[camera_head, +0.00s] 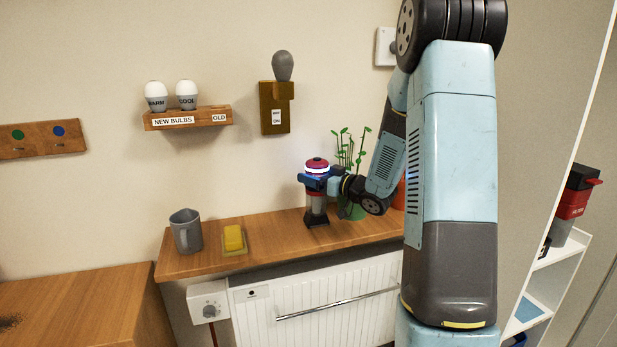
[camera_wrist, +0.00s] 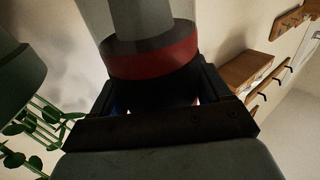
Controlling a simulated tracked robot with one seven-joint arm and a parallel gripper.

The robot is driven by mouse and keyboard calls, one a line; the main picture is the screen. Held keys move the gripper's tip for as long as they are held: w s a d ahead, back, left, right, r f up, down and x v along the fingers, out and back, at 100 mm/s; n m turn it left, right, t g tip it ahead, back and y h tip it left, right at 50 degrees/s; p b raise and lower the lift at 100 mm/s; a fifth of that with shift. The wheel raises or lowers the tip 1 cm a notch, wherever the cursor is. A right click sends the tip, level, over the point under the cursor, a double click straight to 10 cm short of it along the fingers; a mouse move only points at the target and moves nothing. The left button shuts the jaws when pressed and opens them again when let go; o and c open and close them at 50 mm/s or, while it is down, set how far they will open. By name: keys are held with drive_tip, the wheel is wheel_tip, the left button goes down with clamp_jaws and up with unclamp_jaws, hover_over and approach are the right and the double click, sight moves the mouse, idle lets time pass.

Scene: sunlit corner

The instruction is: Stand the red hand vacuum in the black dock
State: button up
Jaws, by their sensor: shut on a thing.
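The red hand vacuum (camera_head: 317,163) is upright over the wooden worktop, with a red top, a pale glowing ring and a grey lower cylinder. My gripper (camera_head: 315,183) reaches in from the right and is shut around its body below the ring. The black dock (camera_head: 316,220) stands on the worktop directly under the grey cylinder. The lower end seems to meet the dock; whether it is fully seated I cannot tell. In the wrist view the vacuum's red band and grey cylinder (camera_wrist: 152,62) lie just beyond my closed fingers (camera_wrist: 155,105); the dock is not clearly visible there.
A green plant (camera_head: 350,150) stands close behind my gripper. A grey mug (camera_head: 186,231) and a yellow sponge (camera_head: 234,238) stand left on the worktop (camera_head: 280,229). A wall ledge (camera_head: 188,118) with bulbs is higher up. A red and black thing (camera_head: 573,197) stands on white shelves at right.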

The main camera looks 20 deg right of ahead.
drive_tip(key=o, duration=1.1)
